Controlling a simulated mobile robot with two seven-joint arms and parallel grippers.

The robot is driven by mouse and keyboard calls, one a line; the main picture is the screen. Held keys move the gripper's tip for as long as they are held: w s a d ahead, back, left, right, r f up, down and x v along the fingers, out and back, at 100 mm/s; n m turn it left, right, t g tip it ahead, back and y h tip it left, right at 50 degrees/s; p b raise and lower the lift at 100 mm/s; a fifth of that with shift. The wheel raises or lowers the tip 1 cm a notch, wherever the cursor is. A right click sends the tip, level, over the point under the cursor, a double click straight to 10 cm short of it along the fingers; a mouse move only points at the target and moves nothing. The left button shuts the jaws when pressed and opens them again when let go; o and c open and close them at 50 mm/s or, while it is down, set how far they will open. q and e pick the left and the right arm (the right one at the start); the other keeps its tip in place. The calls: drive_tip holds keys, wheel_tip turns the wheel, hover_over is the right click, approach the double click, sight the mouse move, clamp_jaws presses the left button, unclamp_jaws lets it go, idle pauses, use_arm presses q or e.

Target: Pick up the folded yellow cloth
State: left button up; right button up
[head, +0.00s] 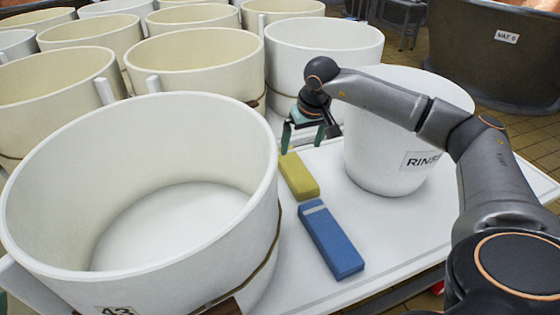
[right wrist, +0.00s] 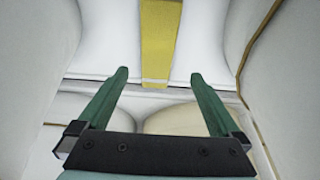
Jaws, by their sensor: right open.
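The folded yellow cloth (head: 298,177) lies flat on the white tabletop (head: 300,285), between the large white vat in front and the RINSE bucket. My right gripper (head: 303,146) is just behind and above the cloth's far end, fingers pointing down, open and empty. In the right wrist view a yellow strip (right wrist: 160,35), which looks like the cloth, lies beyond the gap between the green fingertips (right wrist: 157,75). It appears apart from the fingers. My left gripper is not in view.
A blue block (head: 332,240) lies in front of the cloth. The white RINSE bucket (head: 375,155) stands right of the cloth. A large white vat (head: 262,205) is close on the left, with several others behind. The tabletop right of the blue block is clear.

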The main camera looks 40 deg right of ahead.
drive_tip(key=b, duration=0.3)
hover_over(295, 168)
drive_tip(key=s, duration=0.2)
drive_tip(key=f, duration=0.7)
drive_tip(key=shift+w+a, duration=0.2)
drive_tip(key=shift+a, duration=0.1)
drive_tip(key=b+x, duration=0.3)
drive_tip(key=x, duration=0.2)
drive_tip(key=shift+d, duration=0.15)
